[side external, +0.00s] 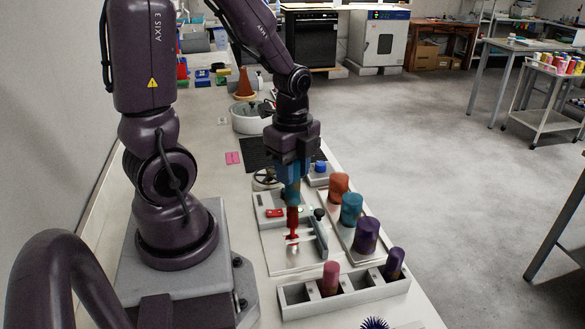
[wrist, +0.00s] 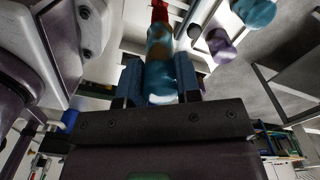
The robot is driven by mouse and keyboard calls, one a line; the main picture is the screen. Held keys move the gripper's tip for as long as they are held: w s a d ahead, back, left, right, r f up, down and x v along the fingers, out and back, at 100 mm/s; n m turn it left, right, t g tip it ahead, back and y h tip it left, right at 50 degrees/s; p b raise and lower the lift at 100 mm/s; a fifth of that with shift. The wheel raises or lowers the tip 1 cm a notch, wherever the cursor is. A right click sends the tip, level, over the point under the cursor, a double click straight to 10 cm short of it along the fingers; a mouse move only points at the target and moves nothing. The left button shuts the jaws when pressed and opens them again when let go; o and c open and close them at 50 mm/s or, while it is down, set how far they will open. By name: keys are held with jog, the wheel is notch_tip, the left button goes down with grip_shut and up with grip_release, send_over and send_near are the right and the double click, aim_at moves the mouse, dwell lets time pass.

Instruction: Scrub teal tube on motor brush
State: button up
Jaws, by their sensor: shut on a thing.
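My gripper (side external: 291,168) points straight down and is shut on the teal tube (side external: 292,192). In the wrist view the teal tube (wrist: 160,52) stands between the two blue fingers of my gripper (wrist: 160,80), with pale and brownish smudges on it. The red motor brush (side external: 292,222) stands upright on a white plate (side external: 285,259), directly under the tube. The brush's top meets the tube's lower end; I cannot tell how far it goes inside. In the wrist view the red brush (wrist: 160,11) shows just beyond the tube's far end.
Orange (side external: 338,186), teal (side external: 351,208) and purple (side external: 366,235) cups stand in a tray at right. A white rack (side external: 344,294) in front holds a pink tube (side external: 331,278) and a purple tube (side external: 394,263). A blue spiky brush (side external: 375,323) is at the front edge.

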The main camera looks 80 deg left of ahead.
aim_at(292, 207)
dwell(0.3)
jog(key=shift+f, duration=4.8)
jog(key=shift+r, duration=0.1)
jog(key=shift+r, duration=1)
jog(key=shift+r, duration=4.3)
